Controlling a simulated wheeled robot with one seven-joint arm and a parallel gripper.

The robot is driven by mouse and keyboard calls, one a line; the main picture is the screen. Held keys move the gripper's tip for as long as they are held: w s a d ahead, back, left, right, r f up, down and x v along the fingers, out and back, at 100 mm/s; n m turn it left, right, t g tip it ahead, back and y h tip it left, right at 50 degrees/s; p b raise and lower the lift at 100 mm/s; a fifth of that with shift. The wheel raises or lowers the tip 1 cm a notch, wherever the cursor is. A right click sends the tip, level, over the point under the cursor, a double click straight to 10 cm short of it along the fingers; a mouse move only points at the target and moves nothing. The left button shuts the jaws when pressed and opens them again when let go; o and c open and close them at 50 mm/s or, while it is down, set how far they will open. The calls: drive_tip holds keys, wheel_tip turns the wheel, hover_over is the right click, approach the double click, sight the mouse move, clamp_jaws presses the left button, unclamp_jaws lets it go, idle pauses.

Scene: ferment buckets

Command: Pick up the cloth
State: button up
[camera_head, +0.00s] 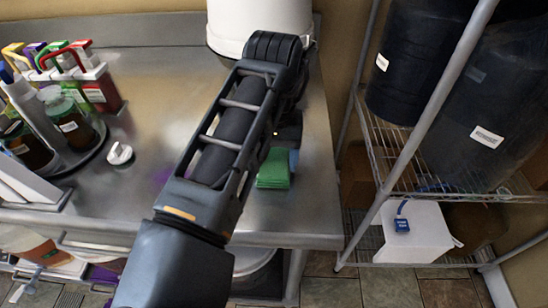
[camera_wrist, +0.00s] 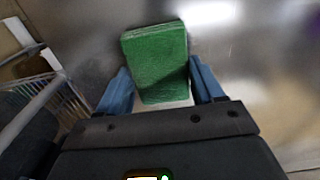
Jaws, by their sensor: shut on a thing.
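The cloth (camera_head: 274,168) is a folded green pad over the right part of the steel counter. In the wrist view the cloth (camera_wrist: 156,62) lies between the two blue fingers of my gripper (camera_wrist: 157,90). My gripper (camera_head: 290,158) is shut on the cloth, with a finger against each side. In the head view my arm hides most of the gripper, and one blue finger shows beside the cloth. I cannot tell whether the cloth touches the counter.
The steel counter (camera_head: 160,120) has free room left of my arm. Bottles and jars on a round tray (camera_head: 85,158) stand at the left. A white bucket (camera_head: 258,22) is at the back. A wire rack (camera_head: 400,165) with dark buckets stands at the right.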

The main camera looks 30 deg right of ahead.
sight(274, 162)
wheel_tip(274, 162, up, 10)
drive_tip(key=p, duration=0.7)
drive_tip(key=shift+f+p, duration=0.15)
drive_tip(key=shift+p, duration=0.15)
drive_tip(key=o, duration=0.5)
drive_tip(key=c, duration=0.3)
